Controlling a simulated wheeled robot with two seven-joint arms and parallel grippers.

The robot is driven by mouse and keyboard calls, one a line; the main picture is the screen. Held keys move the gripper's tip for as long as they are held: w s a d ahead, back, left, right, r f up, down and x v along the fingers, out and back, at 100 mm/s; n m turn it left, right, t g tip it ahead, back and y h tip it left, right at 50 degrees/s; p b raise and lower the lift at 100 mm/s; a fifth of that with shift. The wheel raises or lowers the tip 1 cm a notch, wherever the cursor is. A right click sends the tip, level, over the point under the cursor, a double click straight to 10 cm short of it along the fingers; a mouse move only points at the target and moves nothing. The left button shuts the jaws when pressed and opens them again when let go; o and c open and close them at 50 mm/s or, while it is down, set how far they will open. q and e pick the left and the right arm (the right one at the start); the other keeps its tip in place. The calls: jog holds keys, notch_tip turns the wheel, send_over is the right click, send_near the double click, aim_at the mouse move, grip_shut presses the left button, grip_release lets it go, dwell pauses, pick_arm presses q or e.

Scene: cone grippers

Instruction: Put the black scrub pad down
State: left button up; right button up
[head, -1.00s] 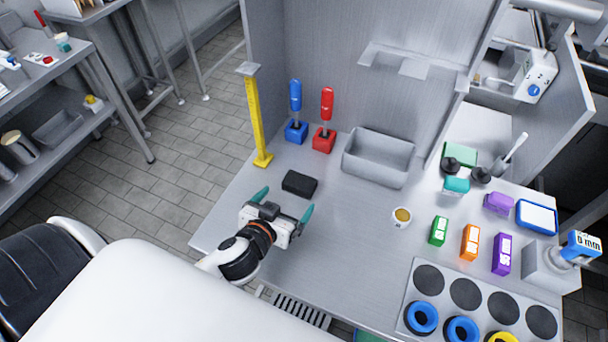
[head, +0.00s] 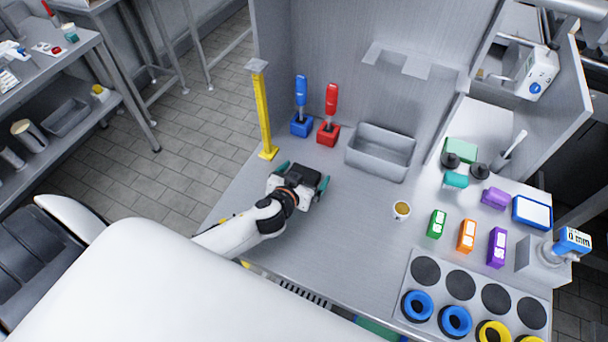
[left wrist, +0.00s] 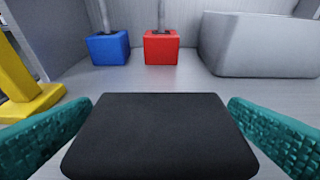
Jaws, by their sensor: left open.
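The black scrub pad (left wrist: 160,135) lies on the grey worktop, large in the left wrist view. My left gripper is open. Its teal fingers stand on either side of the pad in the left wrist view (left wrist: 160,130), with the pad between them. A thin gap shows by the right finger; I cannot tell whether the left finger touches the pad. My right gripper does not show.
Beyond the pad stand a yellow post (head: 262,110), a blue-based tool (head: 301,126), a red-based tool (head: 328,133) and a grey bin (head: 381,151). A small cup (head: 401,210) and several coloured boxes stand to the right. The worktop between gripper and cup is clear.

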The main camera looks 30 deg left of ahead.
pick_arm(q)
jog(key=shift+c, duration=0.4)
jog(key=shift+r, duration=0.1)
jog(key=c, duration=1)
